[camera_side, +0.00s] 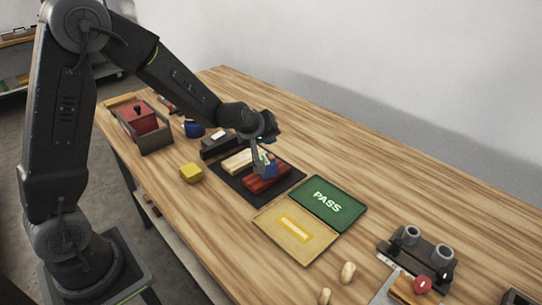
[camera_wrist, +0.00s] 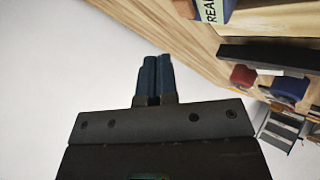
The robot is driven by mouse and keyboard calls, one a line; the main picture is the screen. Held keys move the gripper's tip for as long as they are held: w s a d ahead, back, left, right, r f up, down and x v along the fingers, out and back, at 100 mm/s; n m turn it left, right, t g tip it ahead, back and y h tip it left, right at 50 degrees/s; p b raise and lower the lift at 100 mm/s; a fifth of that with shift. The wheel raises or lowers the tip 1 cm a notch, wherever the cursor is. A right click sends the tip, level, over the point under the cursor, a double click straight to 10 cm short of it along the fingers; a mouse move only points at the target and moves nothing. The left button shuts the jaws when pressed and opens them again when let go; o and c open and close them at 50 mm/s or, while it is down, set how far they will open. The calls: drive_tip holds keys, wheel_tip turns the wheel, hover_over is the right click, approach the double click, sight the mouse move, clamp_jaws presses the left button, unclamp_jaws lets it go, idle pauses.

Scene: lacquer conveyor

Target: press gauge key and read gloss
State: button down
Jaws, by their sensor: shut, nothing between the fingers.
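My gripper (camera_side: 268,172) is low over the dark mat (camera_side: 228,196), at the red lacquered pieces (camera_side: 262,181); I cannot tell whether it touches them. In the wrist view its blue fingers (camera_wrist: 154,78) are together with nothing between them. A label with the letters "REA" (camera_wrist: 210,10), cut off by the frame, shows at the top of the wrist view, ahead and right of the fingertips and apart from them in the picture. A dark box with a white patch (camera_side: 218,138) stands behind the mat, possibly the gauge. No gloss reading is legible.
A cream block (camera_side: 239,161) lies on the mat. A green PASS tray (camera_side: 328,203) and a yellow tray (camera_side: 296,230) are in front. A yellow block (camera_side: 191,173), a blue pot (camera_side: 193,128) and a red box (camera_side: 138,118) stand left. The table's back right is clear.

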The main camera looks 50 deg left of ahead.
sight(269, 155)
drive_tip(key=shift+f, duration=1.1)
drive_tip(key=shift+f, duration=0.15)
idle(1.2)
drive_tip(key=shift+f, duration=0.25)
drive_tip(key=shift+f, duration=0.4)
idle(0.6)
drive_tip(key=shift+r, duration=0.8)
drive_tip(key=shift+r, duration=2.5)
